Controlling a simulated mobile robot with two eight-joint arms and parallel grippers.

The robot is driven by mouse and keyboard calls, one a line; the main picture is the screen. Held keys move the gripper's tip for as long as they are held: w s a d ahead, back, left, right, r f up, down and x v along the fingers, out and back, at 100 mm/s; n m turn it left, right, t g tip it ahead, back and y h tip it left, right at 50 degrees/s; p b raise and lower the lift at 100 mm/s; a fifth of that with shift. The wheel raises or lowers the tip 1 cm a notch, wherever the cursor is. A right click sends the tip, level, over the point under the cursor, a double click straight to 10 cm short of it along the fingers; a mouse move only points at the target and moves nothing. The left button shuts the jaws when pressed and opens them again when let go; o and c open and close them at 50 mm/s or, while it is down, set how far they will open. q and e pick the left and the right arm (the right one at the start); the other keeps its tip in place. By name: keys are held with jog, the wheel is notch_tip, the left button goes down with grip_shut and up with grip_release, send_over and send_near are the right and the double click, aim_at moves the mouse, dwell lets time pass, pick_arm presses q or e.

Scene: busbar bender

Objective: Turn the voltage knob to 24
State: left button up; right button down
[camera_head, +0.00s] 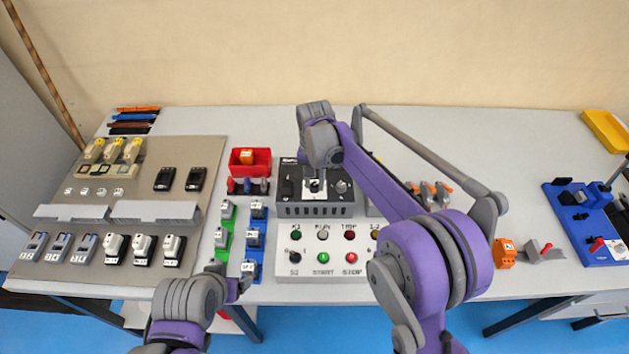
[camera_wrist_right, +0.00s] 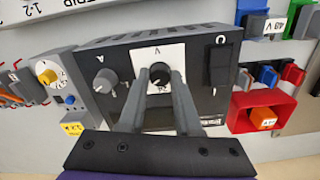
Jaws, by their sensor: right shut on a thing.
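The black power supply (camera_head: 311,209) stands at the middle of the table. In the right wrist view its front panel (camera_wrist_right: 120,66) has a dark voltage knob (camera_wrist_right: 160,74) on a white plate marked V (camera_wrist_right: 158,52). My right gripper (camera_wrist_right: 160,88) has its two fingers on either side of this knob and is shut on it. The knob's pointer and scale are too small to read. In the head view my right gripper (camera_head: 317,186) is over the supply and partly hides the panel. My left gripper (camera_head: 239,285) is low, by the green and blue strips; its jaw opening is unclear.
A grey knob marked A (camera_wrist_right: 106,81) and a black switch (camera_wrist_right: 221,62) flank the voltage knob. A button panel (camera_head: 322,262) lies in front of the supply. A red bin (camera_head: 262,166) stands to its left.

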aim_at(315, 185)
jog(key=n, duration=0.5)
jog(key=shift+n+b, duration=0.3)
jog(key=shift+b, duration=0.1)
jog(key=n, duration=0.5)
jog(key=shift+n, duration=0.4)
jog(key=c, duration=0.6)
grip_release()
jog(key=shift+r, duration=0.1)
notch_tip(315, 185, up, 11)
